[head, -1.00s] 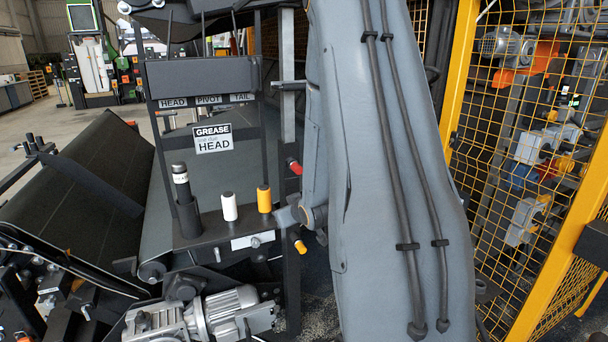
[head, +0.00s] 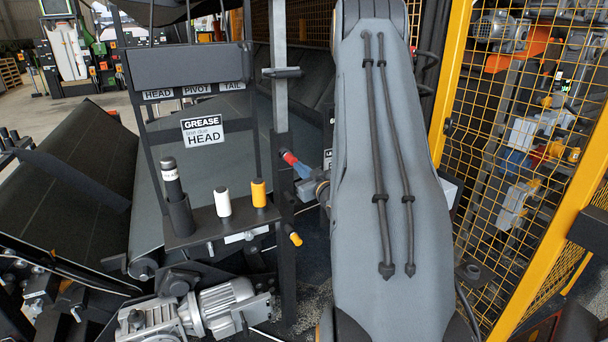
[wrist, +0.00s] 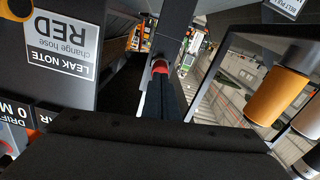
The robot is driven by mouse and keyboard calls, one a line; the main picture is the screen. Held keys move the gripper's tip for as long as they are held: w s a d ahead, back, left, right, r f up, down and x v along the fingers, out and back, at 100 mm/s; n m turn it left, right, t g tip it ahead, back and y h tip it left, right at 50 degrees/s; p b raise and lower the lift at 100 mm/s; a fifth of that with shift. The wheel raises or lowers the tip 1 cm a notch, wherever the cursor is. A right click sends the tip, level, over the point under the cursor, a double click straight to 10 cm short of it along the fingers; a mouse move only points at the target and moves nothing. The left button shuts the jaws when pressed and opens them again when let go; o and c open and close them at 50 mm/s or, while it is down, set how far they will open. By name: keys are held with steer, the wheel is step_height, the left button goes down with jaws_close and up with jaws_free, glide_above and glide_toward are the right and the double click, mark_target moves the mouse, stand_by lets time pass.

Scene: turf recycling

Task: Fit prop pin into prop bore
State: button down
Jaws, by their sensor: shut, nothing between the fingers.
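A red-ended piece (head: 290,158) sits at the dark upright post (head: 281,195); I cannot tell whether it is the prop pin or marks the bore. It also shows as a red ring (wrist: 160,67) in the wrist view. My gripper (head: 303,171) is close to its right in the head view, partly behind my arm. In the wrist view its dark, shut fingers (wrist: 164,92) point at the red piece, with nothing seen between them. Contact is unclear. An orange-ended peg (head: 295,238) sticks out lower on the post. The bore itself is not clearly visible.
A small shelf (head: 240,221) left of the post holds a white cylinder (head: 222,202), an orange one (head: 258,193) and a dark grease tube (head: 171,180). A motor (head: 225,305) lies below. Yellow mesh fencing (head: 500,150) stands right. A conveyor belt (head: 75,160) is at left.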

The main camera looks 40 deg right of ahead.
steer(key=shift+w+d, duration=0.15)
steer(key=shift+w, duration=0.55)
steer(key=shift+w+d+b, duration=0.1)
steer(key=shift+w+b, duration=0.2)
steer(key=shift+w, duration=0.15)
steer(key=b+v, duration=0.1)
steer(key=v, duration=0.9)
steer(key=shift+s+b, duration=0.3)
stand_by(0.3)
